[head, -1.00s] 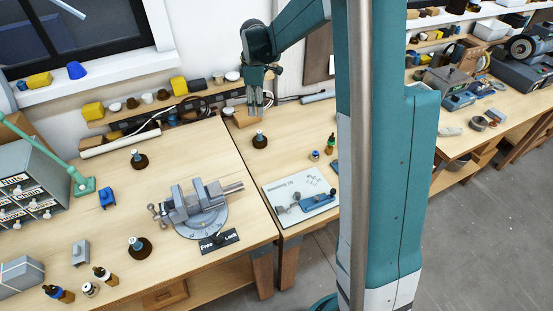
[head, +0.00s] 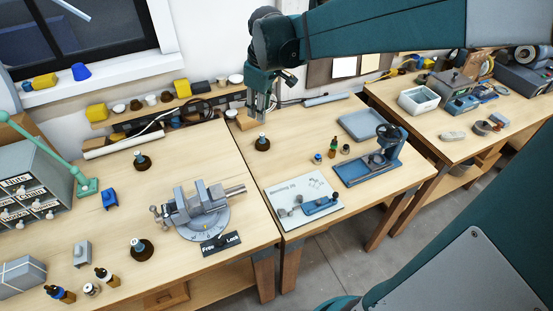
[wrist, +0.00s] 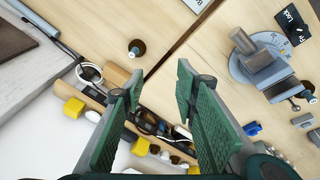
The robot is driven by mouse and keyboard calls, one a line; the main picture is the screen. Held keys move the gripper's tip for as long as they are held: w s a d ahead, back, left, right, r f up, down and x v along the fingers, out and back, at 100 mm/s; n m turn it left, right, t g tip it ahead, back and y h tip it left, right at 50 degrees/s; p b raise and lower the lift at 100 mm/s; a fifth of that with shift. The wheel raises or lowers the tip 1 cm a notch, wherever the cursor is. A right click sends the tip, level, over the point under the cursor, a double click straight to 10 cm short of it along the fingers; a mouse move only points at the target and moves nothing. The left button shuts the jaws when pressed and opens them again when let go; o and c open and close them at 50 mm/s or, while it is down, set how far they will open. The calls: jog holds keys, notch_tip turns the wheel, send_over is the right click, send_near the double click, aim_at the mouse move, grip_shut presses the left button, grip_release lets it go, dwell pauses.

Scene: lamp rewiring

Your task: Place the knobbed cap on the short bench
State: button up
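Three similar dark, round-based pieces with pale knob-like tops are in the head view; I cannot tell which is the knobbed cap. One piece (head: 262,144) stands on the middle bench (head: 300,150), which looks like the short bench. Two others stand on the left bench (head: 80,215): one at the back (head: 142,162) and one at the front (head: 141,250). My gripper (head: 262,115) is above the back of the middle bench, close to the first piece in the picture. In the wrist view its fingers (wrist: 160,80) are apart and empty, and a dark round piece (wrist: 137,48) shows beyond them.
A vise (head: 200,208) stands on the left bench. The middle bench holds a white board (head: 290,212), a blue press (head: 378,162), a grey tray (head: 360,124) and small bottles. A shelf of caps (head: 170,104) runs along the wall. The middle bench has bare patches.

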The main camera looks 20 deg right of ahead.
jog(key=s+a+m+t, duration=0.2)
jog(key=s+m, duration=0.1)
jog(key=s, duration=0.9)
jog(key=s+a+m+t, duration=0.2)
jog(key=s+a+m, duration=0.1)
jog(key=s, duration=0.9)
jog(key=shift+s+m, duration=0.35)
jog(key=shift+m, duration=0.35)
